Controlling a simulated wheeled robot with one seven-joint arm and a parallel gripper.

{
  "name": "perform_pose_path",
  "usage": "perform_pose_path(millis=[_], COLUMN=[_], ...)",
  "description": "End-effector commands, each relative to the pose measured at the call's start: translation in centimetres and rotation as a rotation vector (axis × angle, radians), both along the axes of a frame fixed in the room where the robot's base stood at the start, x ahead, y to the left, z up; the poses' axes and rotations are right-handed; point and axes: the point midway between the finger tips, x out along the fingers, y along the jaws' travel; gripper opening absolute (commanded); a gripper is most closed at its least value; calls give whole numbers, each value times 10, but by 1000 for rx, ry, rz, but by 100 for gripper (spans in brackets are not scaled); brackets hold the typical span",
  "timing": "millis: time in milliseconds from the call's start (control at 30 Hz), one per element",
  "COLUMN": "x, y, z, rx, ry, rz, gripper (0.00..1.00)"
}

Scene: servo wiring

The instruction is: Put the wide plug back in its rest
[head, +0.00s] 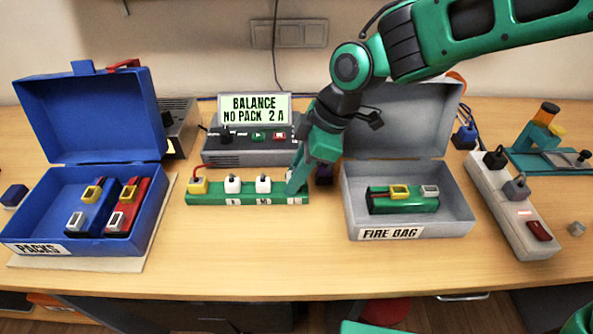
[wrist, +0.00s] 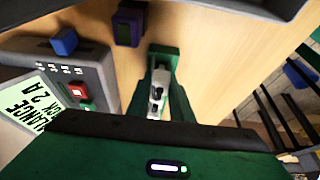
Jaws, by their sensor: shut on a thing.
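A green rest strip (head: 217,199) lies in front of the charger, with a yellow plug (head: 198,187) and two white plugs (head: 232,184) (head: 263,184) standing along it. My gripper (head: 295,187) is at the strip's right end, pointing down. In the wrist view my gripper (wrist: 161,108) is shut on a white plug (wrist: 157,94), which I take to be the wide plug. An end of the green strip (wrist: 164,50) shows beyond the fingers. The fingers mostly hide the held plug in the head view, so I cannot tell if it is fully seated.
The charger (head: 225,157) reads "BALANCE NO PACK 2 A". A blue case (head: 140,222) with two packs stands left. A grey fire bag box (head: 455,215) holding a green pack (head: 400,206) stands right, close to my gripper. A power strip (head: 505,215) lies farther right. Table in front is clear.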

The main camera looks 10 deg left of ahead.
Motion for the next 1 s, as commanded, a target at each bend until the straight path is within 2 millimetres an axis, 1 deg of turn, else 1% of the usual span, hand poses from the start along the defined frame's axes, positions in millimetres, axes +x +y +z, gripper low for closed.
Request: perform_pose_path(millis=[200,233,267,300,333,633,733,867,1000], x=[0,0,0,0,0,0,1,3,6], y=[0,0,0,0,0,0,-1,-7,-17], z=[-5,-5,-5,-5,-5,-5,-1,14,38], rx=[0,0,0,0,0,0,0,2,2], ry=[1,1,1,1,1,1,-1,-2,-3], rz=[1,1,1,1,1,1,0,-1,-2], gripper=[0,22,29,39,41,41,41,41,41])
